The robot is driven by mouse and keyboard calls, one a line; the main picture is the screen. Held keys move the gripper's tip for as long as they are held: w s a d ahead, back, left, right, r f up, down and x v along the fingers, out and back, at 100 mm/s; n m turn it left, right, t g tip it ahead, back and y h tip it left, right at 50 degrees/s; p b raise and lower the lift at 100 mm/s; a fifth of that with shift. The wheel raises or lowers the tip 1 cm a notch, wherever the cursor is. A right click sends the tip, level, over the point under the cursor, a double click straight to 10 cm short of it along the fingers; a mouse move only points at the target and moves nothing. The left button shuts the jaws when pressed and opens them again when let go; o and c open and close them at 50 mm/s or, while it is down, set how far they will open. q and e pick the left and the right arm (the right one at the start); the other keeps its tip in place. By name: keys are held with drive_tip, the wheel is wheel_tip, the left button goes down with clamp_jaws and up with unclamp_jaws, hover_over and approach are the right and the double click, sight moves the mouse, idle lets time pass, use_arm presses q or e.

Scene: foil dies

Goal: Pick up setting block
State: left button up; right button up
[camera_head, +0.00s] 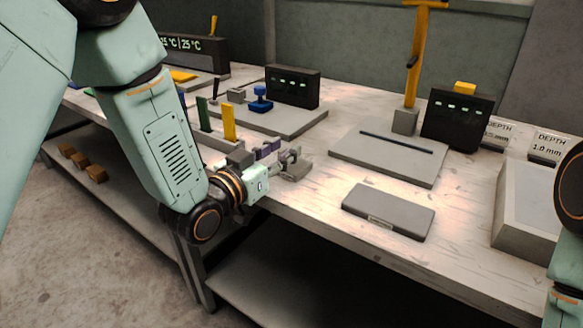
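My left gripper (288,160) reaches over the front edge of the workbench from the left. Its small grey fingers are at a small grey block (298,171) lying on the bench top, which may be the setting block. The fingers partly cover this block, and I cannot tell whether they touch it or how far apart they are. A larger flat grey block (388,211) with a small label on its front lies to the right, clear of the gripper. My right gripper is out of view; only part of my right arm shows at the right edge.
Behind the gripper stands a rack (218,140) with green, yellow and purple pieces. A grey plate with a yellow-handled lever (414,60) stands at back right, beside a dark display (458,118). A grey tray (515,230) is at right. Bare bench surrounds the flat block.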

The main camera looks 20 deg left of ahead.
use_arm(q)
clamp_jaws()
idle(0.3)
drive_tip(key=shift+r, duration=0.1)
